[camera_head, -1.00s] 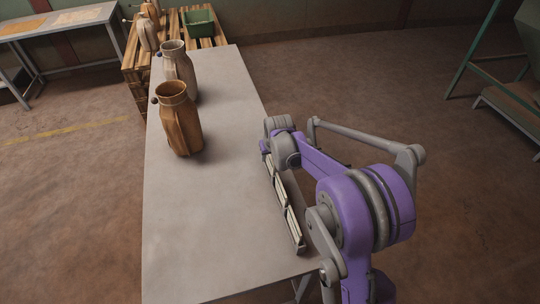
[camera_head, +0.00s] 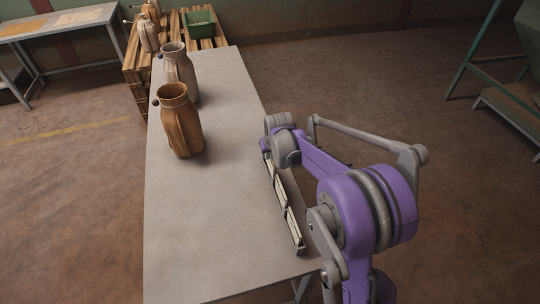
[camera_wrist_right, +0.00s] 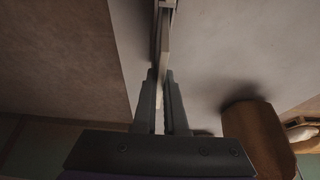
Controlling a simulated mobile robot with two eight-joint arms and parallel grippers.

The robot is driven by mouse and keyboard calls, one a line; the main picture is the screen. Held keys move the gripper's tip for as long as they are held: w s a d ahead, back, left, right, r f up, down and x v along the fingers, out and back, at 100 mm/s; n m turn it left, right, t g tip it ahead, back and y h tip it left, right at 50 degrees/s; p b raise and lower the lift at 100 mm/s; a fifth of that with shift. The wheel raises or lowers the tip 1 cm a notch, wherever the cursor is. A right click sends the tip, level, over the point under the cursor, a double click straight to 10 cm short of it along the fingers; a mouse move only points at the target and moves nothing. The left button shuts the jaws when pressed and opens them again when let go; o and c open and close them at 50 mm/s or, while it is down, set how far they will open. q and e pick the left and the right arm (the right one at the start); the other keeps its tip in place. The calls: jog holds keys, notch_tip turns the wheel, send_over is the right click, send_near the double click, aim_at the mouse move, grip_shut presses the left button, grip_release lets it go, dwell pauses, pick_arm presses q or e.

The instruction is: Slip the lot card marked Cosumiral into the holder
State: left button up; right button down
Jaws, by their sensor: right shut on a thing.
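My right gripper (camera_wrist_right: 160,78) is shut on a thin pale piece seen edge-on (camera_wrist_right: 162,50), which looks like a card; no marking on it is readable. The piece runs forward from the fingers to a grey part (camera_wrist_right: 167,4) at the top of the right wrist view; whether they touch is unclear. In the head view my right wrist hides the gripper at the table's right edge. A row of slim pale, dark-edged pieces (camera_head: 294,231) lies along that edge, probably the holder or cards; I cannot tell which. My left gripper is out of view.
A brown jug-shaped container (camera_head: 180,125) and a paler one (camera_head: 178,66) stand on the grey table (camera_head: 205,230); the brown one also shows in the right wrist view (camera_wrist_right: 256,135). The table's front is clear. Behind stands a pallet with a green crate (camera_head: 199,27).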

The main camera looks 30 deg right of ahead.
jog(key=shift+r+p, duration=1.75)
jog(key=shift+r, duration=1.15)
jog(key=shift+a, duration=0.1)
jog(key=w+a, duration=0.2)
jog(key=a, duration=0.7)
jog(key=shift+w+a, duration=0.2)
jog(key=shift+a, duration=0.1)
dwell(0.9)
